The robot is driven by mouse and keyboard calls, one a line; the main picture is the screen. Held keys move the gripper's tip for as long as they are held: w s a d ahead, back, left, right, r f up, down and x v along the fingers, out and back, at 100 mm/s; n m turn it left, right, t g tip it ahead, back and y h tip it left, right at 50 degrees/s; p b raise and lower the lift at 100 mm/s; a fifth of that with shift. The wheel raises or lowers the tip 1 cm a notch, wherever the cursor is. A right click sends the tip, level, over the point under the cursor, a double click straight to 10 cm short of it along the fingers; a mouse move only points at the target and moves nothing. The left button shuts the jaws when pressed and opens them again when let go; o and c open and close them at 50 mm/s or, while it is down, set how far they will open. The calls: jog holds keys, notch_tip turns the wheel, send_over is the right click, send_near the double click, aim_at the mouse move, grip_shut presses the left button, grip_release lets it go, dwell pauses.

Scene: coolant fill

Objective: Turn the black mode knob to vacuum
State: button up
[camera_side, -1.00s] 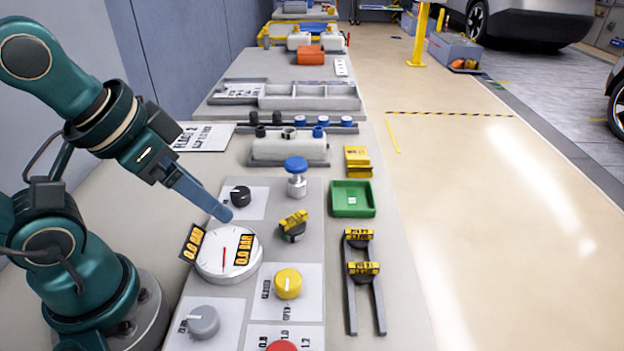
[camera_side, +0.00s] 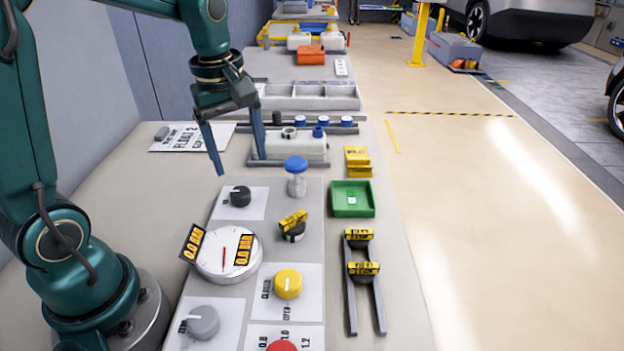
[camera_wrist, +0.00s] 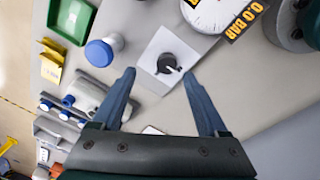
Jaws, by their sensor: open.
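The black mode knob (camera_side: 240,196) sits on a white label plate (camera_side: 258,207) on the bench panel, just beyond the round gauge. In the wrist view the knob (camera_wrist: 169,63) shows on its white plate, ahead of and between the fingertips. Its pointer's setting is too small to read. My gripper (camera_side: 240,167) is open and empty, pointing down. It hangs above the bench, behind the knob in the side view, and is apart from it. In the wrist view the blue fingers of my gripper (camera_wrist: 158,80) stand wide apart.
A gauge (camera_side: 228,252) with 0.0 BAR tags stands nearer than the knob. A blue-capped bottle (camera_side: 296,178) and a yellow-tagged knob (camera_side: 293,226) are to the right. A white tank (camera_side: 290,148) lies behind. A yellow knob (camera_side: 288,284) and grey knob (camera_side: 203,322) are in front.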

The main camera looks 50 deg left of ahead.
aim_at(240, 191)
jog(key=a+f, duration=0.1)
jog(key=f+g, duration=0.1)
jog(key=f, duration=0.1)
jog(key=shift+a+n, duration=0.4)
jog(key=shift+f, duration=2.55)
grip_shut()
